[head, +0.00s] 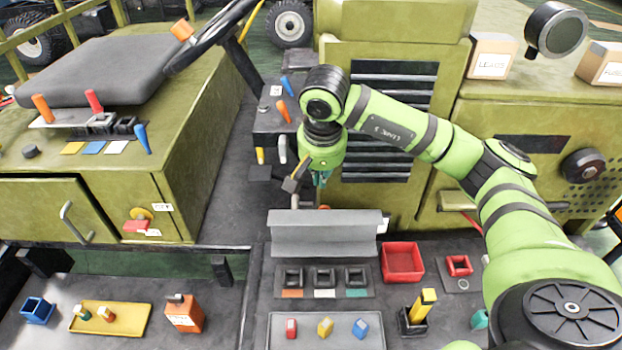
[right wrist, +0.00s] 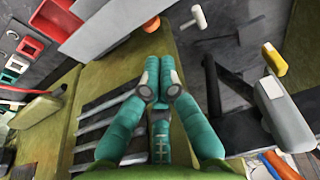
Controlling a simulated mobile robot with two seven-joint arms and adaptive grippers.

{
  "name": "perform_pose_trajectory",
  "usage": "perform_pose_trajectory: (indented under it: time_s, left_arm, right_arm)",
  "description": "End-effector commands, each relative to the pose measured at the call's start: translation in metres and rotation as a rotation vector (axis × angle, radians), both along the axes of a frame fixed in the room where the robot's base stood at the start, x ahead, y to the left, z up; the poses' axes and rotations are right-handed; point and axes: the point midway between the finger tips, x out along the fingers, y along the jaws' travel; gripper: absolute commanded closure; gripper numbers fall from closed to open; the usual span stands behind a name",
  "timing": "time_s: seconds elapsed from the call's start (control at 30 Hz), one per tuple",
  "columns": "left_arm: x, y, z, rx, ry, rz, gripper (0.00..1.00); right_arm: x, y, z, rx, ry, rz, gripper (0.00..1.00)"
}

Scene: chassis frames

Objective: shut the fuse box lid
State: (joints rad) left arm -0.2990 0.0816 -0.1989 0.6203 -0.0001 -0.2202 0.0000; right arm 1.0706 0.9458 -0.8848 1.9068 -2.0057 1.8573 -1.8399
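The fuse box lid (head: 325,234) is a grey bent panel. It stands raised behind a row of dark fuse sockets (head: 323,280) with orange, white and green labels, leaving the sockets uncovered. My right gripper (head: 321,180) hangs beyond the lid, above and apart from it, with its teal fingers partly hidden by the wrist. In the right wrist view the gripper (right wrist: 160,65) has its fingertips together with nothing visible between them. A grey panel that looks like the lid (right wrist: 96,28) is at the upper left there. My left gripper is not in view.
A tray (head: 285,343) with red, yellow and blue fuses lies in front of the sockets. A red bin (head: 402,262) stands right of the lid. A black vented grille (head: 390,165) is behind my forearm. A lever (head: 296,178) stands close left of my right gripper.

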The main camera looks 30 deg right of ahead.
Motion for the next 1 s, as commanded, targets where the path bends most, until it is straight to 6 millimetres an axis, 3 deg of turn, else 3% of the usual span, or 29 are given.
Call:
perform_pose_trajectory:
  time_s: [0.3,0.5,1.0]
  left_arm:
    - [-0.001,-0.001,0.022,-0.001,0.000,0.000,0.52]
    - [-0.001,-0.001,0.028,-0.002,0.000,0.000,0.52]
    - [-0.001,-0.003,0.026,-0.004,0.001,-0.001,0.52]
  right_arm:
    - [0.010,-0.007,-0.055,0.001,0.005,-0.002,1.00]
    - [0.015,-0.009,-0.077,0.002,0.002,-0.002,1.00]
    - [0.016,-0.011,-0.083,-0.001,-0.004,-0.002,1.00]
